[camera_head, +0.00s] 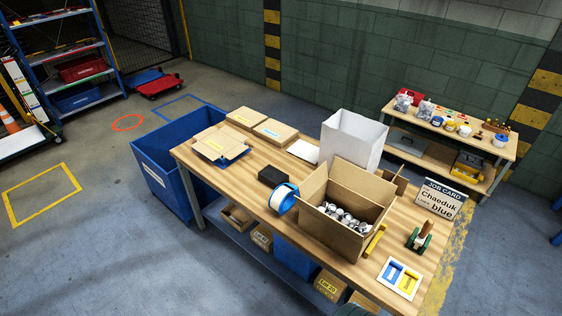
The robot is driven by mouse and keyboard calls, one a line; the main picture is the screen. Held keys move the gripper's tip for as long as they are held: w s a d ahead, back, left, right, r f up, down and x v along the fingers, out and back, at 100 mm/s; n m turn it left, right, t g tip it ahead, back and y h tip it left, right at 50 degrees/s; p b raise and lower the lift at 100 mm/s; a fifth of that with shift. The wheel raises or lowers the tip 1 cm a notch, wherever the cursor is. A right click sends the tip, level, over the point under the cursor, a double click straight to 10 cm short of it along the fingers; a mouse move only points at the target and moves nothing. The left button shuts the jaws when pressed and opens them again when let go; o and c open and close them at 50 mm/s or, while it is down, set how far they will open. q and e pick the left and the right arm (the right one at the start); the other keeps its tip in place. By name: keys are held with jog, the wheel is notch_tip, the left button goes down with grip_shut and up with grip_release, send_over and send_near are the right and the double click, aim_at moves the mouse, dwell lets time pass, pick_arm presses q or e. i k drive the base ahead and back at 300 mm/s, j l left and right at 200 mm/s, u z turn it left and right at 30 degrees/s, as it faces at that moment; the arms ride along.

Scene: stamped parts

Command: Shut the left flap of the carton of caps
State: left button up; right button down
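The carton of caps (334,236) is an open brown cardboard box on the wooden workbench (247,180). Several silvery and dark caps (345,216) lie inside on its floor. A left flap (312,187) stands raised and open at the carton's left side. The far side rises behind the caps, and a small brown piece shows beyond the far right corner; I cannot tell whether it is a flap. Neither of my grippers is in view.
A white box (352,140) stands close behind the carton. A blue-and-white tape roll (284,199) and black block (273,176) sit to its left. A yellow bar (375,241), green-based stand (419,240), job card (440,198) and white tray (399,278) are to its right.

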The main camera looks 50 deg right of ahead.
aim_at(318, 178)
jog(key=i+z, duration=0.2)
jog(key=i, duration=0.55)
jog(key=i+j+z, duration=0.15)
jog(key=i, duration=0.6)
